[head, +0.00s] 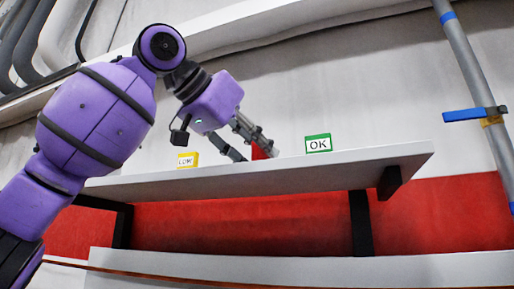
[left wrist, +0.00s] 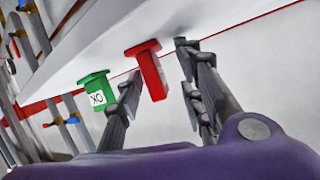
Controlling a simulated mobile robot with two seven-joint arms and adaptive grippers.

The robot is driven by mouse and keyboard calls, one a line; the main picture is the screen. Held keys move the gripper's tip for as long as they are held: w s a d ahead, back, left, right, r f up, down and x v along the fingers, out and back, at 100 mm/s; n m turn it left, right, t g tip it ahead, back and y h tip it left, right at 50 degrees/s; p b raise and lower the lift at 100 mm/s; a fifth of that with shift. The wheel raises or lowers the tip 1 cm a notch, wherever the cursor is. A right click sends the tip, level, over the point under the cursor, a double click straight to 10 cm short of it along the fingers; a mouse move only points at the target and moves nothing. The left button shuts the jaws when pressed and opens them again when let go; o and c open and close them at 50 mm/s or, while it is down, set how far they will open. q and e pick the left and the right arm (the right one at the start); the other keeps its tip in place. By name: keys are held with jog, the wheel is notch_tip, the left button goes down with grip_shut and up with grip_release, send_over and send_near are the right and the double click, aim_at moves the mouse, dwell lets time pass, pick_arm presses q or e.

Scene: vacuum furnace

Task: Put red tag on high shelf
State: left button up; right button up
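The red tag (head: 260,153) stands on the high shelf (head: 310,171), between the yellow LOW tag and the green OK tag. It also shows in the left wrist view (left wrist: 152,72), with its wide base against the shelf surface, which appears upside down there. My left gripper (head: 257,155) is open, with its fingers on either side of the red tag. In the left wrist view, gaps show between the tag and both fingers (left wrist: 158,63). The tag's lower part is hidden by the shelf edge in the head view. My right gripper is in neither view.
A green OK tag (head: 318,143) stands close to the right of the red tag, and a yellow LOW tag (head: 188,160) stands to the left. A grey pipe with a blue-handled valve (head: 475,114) runs along the right wall. The shelf's right end is bare.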

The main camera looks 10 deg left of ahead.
pick_arm(q)
jog(key=shift+s+d+r, duration=0.1)
jog(key=shift+r, duration=0.1)
jog(key=shift+s+r, duration=0.2)
jog(key=v, duration=1.1)
jog(key=shift+s+a, duration=0.15)
jog(key=shift+a, duration=0.15)
